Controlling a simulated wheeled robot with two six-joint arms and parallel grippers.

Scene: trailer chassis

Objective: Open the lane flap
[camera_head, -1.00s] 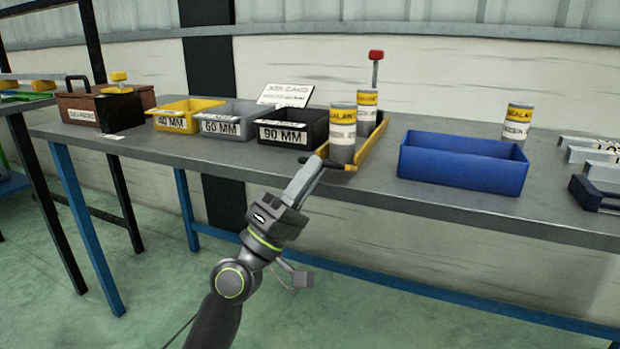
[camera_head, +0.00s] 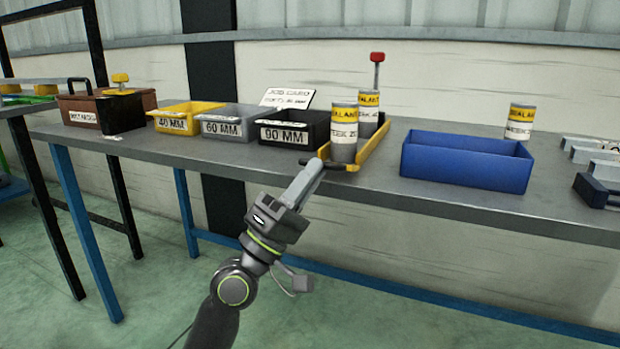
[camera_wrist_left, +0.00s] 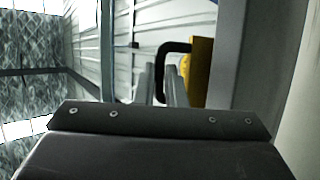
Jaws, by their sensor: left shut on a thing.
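The yellow lane (camera_head: 372,146) stands on the bench with two sealant cans in it, the front one (camera_head: 343,134) near its front end. A black handle (camera_head: 335,165) sits at that front end; it shows in the left wrist view (camera_wrist_left: 172,47) as a bent black bar beside a yellow part (camera_wrist_left: 200,72). My left gripper (camera_head: 315,167) reaches up to the bench edge; its fingers (camera_wrist_left: 162,82) are shut on the black handle. The flap itself is mostly hidden behind the can and fingers, and I cannot tell how far it is open. My right gripper is not in view.
A black 90 MM bin (camera_head: 292,130) stands left of the lane, with grey and yellow bins beyond. A blue bin (camera_head: 466,165) stands to the right. A single can (camera_head: 519,122) stands behind it. A red-topped post (camera_head: 377,70) rises behind the lane.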

